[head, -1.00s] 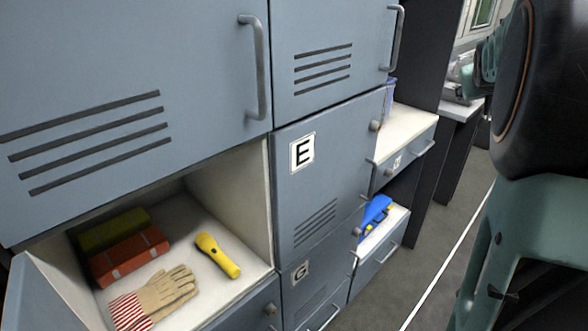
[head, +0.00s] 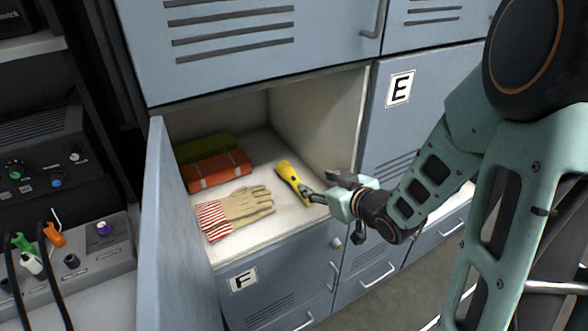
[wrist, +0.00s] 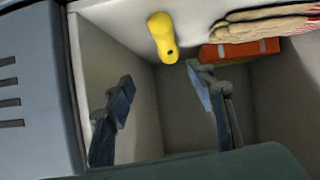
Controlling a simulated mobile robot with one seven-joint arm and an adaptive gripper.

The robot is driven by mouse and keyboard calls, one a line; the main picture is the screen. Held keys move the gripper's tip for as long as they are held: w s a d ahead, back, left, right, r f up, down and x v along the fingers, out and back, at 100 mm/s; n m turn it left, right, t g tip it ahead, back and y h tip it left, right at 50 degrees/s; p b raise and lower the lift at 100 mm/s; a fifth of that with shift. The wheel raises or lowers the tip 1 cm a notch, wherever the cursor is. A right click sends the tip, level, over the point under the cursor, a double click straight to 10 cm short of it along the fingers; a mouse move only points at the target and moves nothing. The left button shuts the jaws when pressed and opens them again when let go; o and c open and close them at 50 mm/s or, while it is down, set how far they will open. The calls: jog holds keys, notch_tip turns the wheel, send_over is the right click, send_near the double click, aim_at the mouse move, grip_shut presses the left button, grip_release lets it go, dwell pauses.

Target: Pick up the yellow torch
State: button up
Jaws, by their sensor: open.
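The yellow torch (head: 290,178) lies on the floor of an open locker compartment, near its right side, in the head view. In the wrist view the torch (wrist: 162,38) shows at the top, beyond and between the two fingers. My gripper (head: 318,190) is at the compartment's front right, close to the torch's near end, which it partly covers in the head view. In the wrist view my gripper (wrist: 160,95) is open with nothing between its fingers. I cannot tell whether a finger touches the torch.
Work gloves (head: 240,207) lie left of the torch. An orange bundle (head: 215,170) and a green bundle (head: 203,148) lie behind them. The open locker door (head: 178,230) stands at the left, and the compartment's right wall (head: 318,115) is close to the torch.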

aim_at(296, 179)
jog(key=shift+w+a+f+m+y, duration=0.15)
jog(key=shift+w+a+f+y, duration=0.1)
jog(key=shift+f, duration=0.2)
jog(key=shift+w+a+f+m+y, duration=0.15)
jog(key=shift+w+a+f, duration=0.1)
jog(key=shift+f, duration=0.2)
jog(key=b+x, duration=0.1)
jog(key=x, duration=0.4)
jog(key=shift+a, duration=0.2)
jog(key=shift+f+b+x, duration=0.2)
jog(key=shift+b+x, duration=0.55)
jog(key=shift+x, duration=1.95)
jog(key=shift+s+a, duration=0.1)
jog(key=shift+s, duration=0.05)
jog(key=shift+c, duration=0.4)
jog(key=c, duration=1.3)
